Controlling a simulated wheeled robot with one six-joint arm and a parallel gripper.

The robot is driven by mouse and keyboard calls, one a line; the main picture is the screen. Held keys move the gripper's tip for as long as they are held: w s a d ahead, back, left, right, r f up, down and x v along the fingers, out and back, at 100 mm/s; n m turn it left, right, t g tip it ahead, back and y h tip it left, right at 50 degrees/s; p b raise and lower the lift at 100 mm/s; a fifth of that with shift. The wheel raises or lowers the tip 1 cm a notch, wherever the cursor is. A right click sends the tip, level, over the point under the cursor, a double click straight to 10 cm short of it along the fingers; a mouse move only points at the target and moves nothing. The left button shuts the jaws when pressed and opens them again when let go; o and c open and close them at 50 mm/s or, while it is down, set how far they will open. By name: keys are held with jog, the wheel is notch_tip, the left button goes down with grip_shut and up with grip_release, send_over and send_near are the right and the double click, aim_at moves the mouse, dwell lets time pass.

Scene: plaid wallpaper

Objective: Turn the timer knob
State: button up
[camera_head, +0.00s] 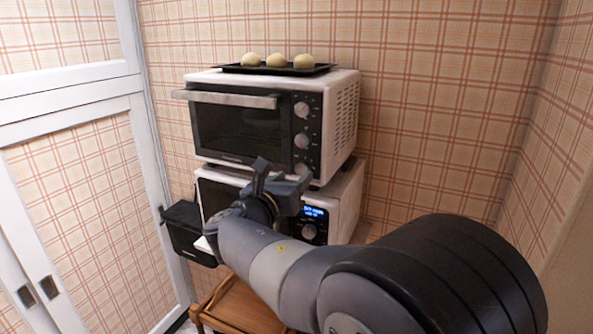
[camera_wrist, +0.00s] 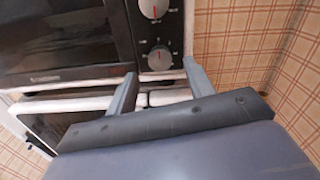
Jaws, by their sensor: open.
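A white toaster oven (camera_head: 338,115) with a black front panel carries a vertical column of knobs. The upper knob (camera_head: 301,109), middle knob (camera_head: 301,140) and lower knob (camera_head: 300,169) show in the head view; which is the timer cannot be read. My gripper (camera_head: 282,172) is open and empty in front of the oven's lower right. Another knob (camera_wrist: 153,8) shows above. Contact with any knob cannot be told. The lower knob is partly hidden.
A white microwave (camera_head: 348,203) with a lit display stands under the oven, on a wooden cart (camera_head: 240,306). A dark tray (camera_head: 275,70) with three dough balls lies on top. A black box (camera_head: 183,230) sits at left. White sliding doors (camera_head: 75,85) are further left.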

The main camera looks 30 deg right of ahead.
aim_at(303, 168)
jog(key=shift+x, duration=1.4)
jog(key=c, duration=1)
jog(key=shift+o, duration=0.2)
jog(key=shift+f, duration=0.1)
